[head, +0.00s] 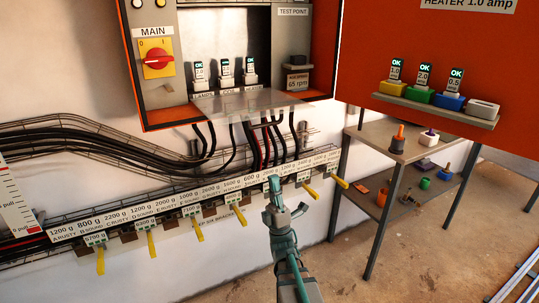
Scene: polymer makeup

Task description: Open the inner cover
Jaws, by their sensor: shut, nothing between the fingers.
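An orange-framed cabinet (137,75) hangs on the wall at the upper left, its top cut off by the picture edge. A pale, see-through panel (250,104) juts outward along its lower edge, below a row of small modules (224,72); it looks like the inner cover, lying folded down. The orange panel on the right (400,40), apparently the outer door, stands open. My gripper (274,184) is shut and empty, below and in front of the cabinet, pointing up near the row of labelled tags. It is apart from the see-through panel.
A red MAIN switch (158,58) is at the left. Black cables (90,148) hang below the cabinet. Yellow-handled levers (151,243) line the labelled rail (120,215). A door shelf (436,106) holds coloured blocks. A rack (385,150) stands right; the floor before it is clear.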

